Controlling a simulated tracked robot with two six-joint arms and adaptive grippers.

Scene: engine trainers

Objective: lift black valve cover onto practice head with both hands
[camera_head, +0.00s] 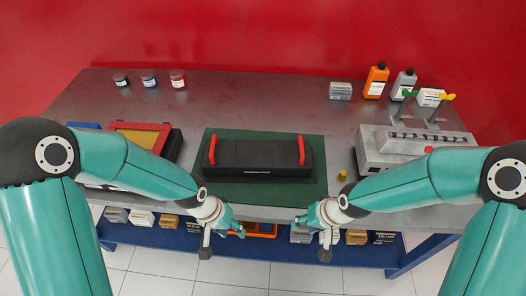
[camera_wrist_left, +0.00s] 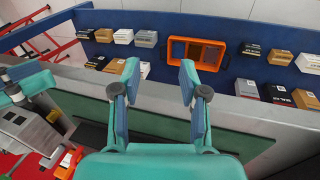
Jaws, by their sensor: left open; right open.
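The black valve cover (camera_head: 257,155) lies lengthwise on a green mat (camera_head: 262,193) in the middle of the bench. It has a red upright handle at each end. The grey metal practice head (camera_head: 375,147) stands on the bench to the right of it, partly hidden by my right arm. My left gripper (camera_head: 222,238) is open and empty, in front of the bench's near edge and below the cover's left half. Its spread fingers (camera_wrist_left: 160,84) show in the left wrist view with nothing between them. My right gripper (camera_head: 313,236) is open and empty, in front of the bench edge and below the cover's right end.
A yellow-and-red tray (camera_head: 140,128) lies at left, partly behind my left arm. Three small jars (camera_head: 149,80) stand at the back left. Orange (camera_head: 376,82) and grey bottles (camera_head: 403,84) stand at the back right. A blue lower shelf (camera_head: 285,256) holds small boxes and an orange bin (camera_wrist_left: 196,50).

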